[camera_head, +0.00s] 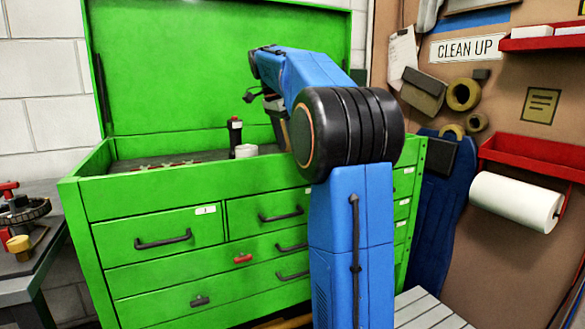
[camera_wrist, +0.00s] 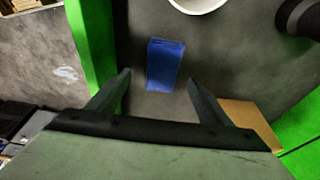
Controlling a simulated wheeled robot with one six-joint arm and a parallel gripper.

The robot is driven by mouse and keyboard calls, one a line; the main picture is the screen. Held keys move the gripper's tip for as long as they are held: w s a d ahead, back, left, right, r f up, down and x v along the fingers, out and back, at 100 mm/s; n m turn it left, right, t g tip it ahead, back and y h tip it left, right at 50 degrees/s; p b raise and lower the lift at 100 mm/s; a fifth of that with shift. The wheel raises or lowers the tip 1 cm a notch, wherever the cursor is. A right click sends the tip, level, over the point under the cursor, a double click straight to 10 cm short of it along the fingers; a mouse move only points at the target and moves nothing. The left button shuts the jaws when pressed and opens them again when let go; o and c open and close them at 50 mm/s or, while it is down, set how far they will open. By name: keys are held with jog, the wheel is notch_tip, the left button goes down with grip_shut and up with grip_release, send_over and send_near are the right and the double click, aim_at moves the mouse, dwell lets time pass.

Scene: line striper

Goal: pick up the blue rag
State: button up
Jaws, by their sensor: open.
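The blue rag (camera_wrist: 165,65) shows in the wrist view as a small folded blue rectangle. It lies on the dark grey floor of the green chest's top compartment (camera_wrist: 225,50). My gripper (camera_wrist: 157,80) is open above it, with one dark finger to each side of the rag in the picture and nothing between them that it touches, as far as I can tell. In the head view my gripper (camera_head: 272,112) hangs over the open top of the green tool chest (camera_head: 145,215), partly behind my arm. The rag is hidden there.
A white round container (camera_head: 246,151) and a dark bottle with a red cap (camera_head: 235,135) stand in the compartment. The green front wall (camera_wrist: 92,45) rises close to the rag. A tan flat piece (camera_wrist: 250,120) lies near the right finger.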

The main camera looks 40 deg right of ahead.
jog(key=shift+w+x, duration=0.15)
jog(key=shift+x, duration=1.25)
jog(key=shift+w+x, duration=0.15)
jog(key=shift+x, duration=1.2)
jog(key=shift+d, duration=0.1)
jog(key=shift+c, duration=0.3)
jog(key=c, duration=1.1)
